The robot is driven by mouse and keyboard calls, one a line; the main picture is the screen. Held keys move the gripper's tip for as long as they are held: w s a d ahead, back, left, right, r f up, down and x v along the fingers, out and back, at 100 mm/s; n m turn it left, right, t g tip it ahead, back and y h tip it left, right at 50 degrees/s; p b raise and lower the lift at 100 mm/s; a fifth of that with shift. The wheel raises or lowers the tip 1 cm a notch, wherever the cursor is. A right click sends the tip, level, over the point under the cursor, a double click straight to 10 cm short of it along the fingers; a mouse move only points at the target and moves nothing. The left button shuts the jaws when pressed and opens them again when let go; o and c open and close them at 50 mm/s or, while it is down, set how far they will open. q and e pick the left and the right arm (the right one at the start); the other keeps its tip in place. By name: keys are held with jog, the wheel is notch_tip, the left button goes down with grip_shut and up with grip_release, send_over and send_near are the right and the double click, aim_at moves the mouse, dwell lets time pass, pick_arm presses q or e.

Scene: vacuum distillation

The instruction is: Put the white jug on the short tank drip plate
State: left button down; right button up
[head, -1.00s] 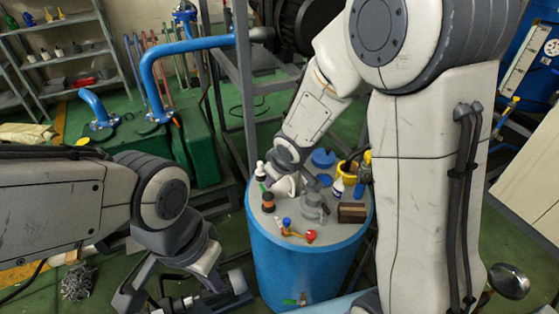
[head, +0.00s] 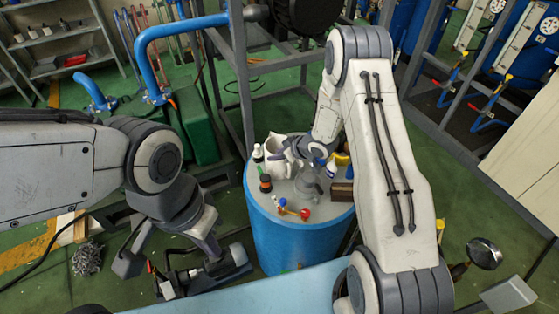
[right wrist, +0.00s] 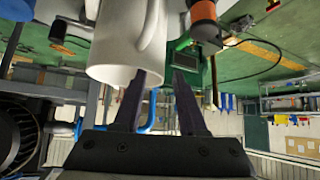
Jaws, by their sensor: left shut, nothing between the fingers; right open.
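The white jug (head: 277,152) stands upright on top of the blue drum (head: 290,238), near its back left edge. My right gripper (head: 287,153) reaches it from the right, with its fingers open at the jug's handle side. In the right wrist view the jug (right wrist: 118,48) appears upside down, with its handle close to the open fingers (right wrist: 160,95); I cannot tell whether they touch it. My left gripper (head: 205,243) is shut and empty, low at the left; its fingertips are hard to make out. I cannot pick out the short tank drip plate.
A grey metal frame (head: 240,85) rises behind the drum.

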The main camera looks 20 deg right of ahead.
aim_at(278, 170)
jog(key=p+x, duration=0.1)
jog(key=x, duration=0.3)
jog(key=shift+w+a+f, duration=0.1)
jog(key=shift+f, duration=0.05)
grip_shut()
dwell(1.3)
